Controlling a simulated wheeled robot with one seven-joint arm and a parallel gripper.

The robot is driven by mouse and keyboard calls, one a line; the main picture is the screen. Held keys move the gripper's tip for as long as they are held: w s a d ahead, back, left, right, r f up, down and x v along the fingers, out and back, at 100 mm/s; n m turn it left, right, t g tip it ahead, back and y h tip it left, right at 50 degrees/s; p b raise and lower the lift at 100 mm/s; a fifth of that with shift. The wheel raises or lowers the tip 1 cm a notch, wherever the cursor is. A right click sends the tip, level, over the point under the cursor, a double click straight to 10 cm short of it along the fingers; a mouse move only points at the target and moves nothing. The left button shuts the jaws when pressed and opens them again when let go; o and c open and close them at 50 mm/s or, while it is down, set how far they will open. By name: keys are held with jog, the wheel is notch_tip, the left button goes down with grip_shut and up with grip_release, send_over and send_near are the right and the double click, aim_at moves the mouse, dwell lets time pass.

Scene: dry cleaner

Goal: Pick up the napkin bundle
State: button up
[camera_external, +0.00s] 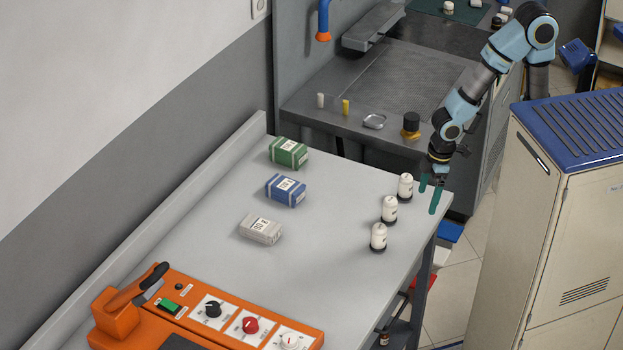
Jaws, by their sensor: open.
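Three wrapped, banded bundles lie in a row on the grey table (320,215). One is green (288,152), one is blue (286,190), and one is light grey (261,229). Each has a white label on top; the labels are too small to read, so I cannot tell which is the napkin bundle. My gripper (429,200) points down at the table's right edge, with its two teal fingers apart and nothing between them. It is well to the right of all three bundles, close to the white bottles.
Three white bottles with dark bases (389,210) stand between the bundles and my gripper. An orange control panel (200,318) with knobs fills the table's near end. A dark worktop (385,80) lies behind, and a cream cabinet (565,200) stands at right. The table's middle is clear.

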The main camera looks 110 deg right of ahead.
dwell(0.3)
jog(key=m+t+h+b, duration=0.2)
jog(key=m+h+b, duration=0.1)
jog(key=m+b, duration=0.5)
send_near(261, 226)
jog(key=shift+s+a+r, duration=0.1)
jog(key=shift+s, duration=0.1)
jog(key=shift+w+f, duration=0.2)
jog(key=p+x, duration=0.1)
jog(key=x, duration=0.4)
jog(key=p+x, duration=0.2)
jog(key=x, duration=0.1)
jog(key=p+x, duration=0.1)
jog(key=shift+w+d+f, duration=0.1)
jog(key=shift+d+f, duration=0.1)
jog(key=shift+d, duration=0.2)
jog(key=shift+w+f, duration=0.1)
jog(key=shift+f, duration=0.15)
jog(key=shift+f, duration=0.2)
jog(key=shift+c, duration=0.4)
jog(key=c, duration=1.2)
